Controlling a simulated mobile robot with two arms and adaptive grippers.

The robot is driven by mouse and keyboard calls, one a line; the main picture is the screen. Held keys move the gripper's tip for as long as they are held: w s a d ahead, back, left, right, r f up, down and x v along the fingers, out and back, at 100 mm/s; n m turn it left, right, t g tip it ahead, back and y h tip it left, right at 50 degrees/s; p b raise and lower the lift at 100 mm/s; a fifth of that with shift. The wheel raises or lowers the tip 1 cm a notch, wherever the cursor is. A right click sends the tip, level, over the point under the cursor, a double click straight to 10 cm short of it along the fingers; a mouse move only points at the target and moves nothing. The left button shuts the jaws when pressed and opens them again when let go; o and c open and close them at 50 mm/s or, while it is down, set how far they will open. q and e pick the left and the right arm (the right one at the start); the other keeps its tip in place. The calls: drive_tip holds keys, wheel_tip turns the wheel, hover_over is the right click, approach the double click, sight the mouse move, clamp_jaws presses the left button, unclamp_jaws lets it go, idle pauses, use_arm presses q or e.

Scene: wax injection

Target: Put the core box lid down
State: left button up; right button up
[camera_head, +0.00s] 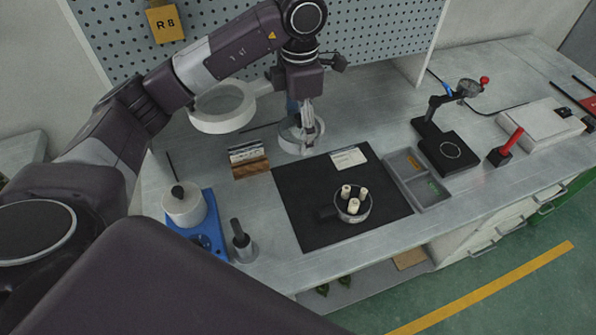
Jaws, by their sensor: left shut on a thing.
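My left gripper (308,128) comes down from above at the back of the bench, behind the black mat (300,222). It is shut on what seems to be the core box lid, a pale grey round piece (289,137) at its fingertips. The fingers partly hide this piece, and I cannot tell whether it touches the bench. A round metal container (342,213), likely the core box, stands uncovered on the mat with several pale cylinders in it. My right gripper is not in view.
A white ring lamp (222,124) is left of the gripper. A card holder (250,168) stands by the mat's left corner. A grey divided tray (432,203) and a black stand (446,152) are to the right. A blue tray (212,213) holds a white pot (184,209).

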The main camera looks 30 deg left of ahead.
use_arm(q)
wheel_tip(320, 180, down, 5)
drive_tip(key=p, duration=0.2)
hover_over(298, 179)
wheel_tip(298, 179, down, 5)
drive_tip(key=shift+s, duration=0.1)
drive_tip(key=shift+f, duration=0.4)
wheel_tip(298, 179, down, 4)
drive_tip(key=shift+f, duration=0.2)
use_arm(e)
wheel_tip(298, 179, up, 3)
use_arm(q)
drive_tip(key=shift+f, duration=0.1)
drive_tip(key=shift+f, duration=0.15)
drive_tip(key=o, duration=1.2)
drive_tip(key=shift+c, duration=0.2)
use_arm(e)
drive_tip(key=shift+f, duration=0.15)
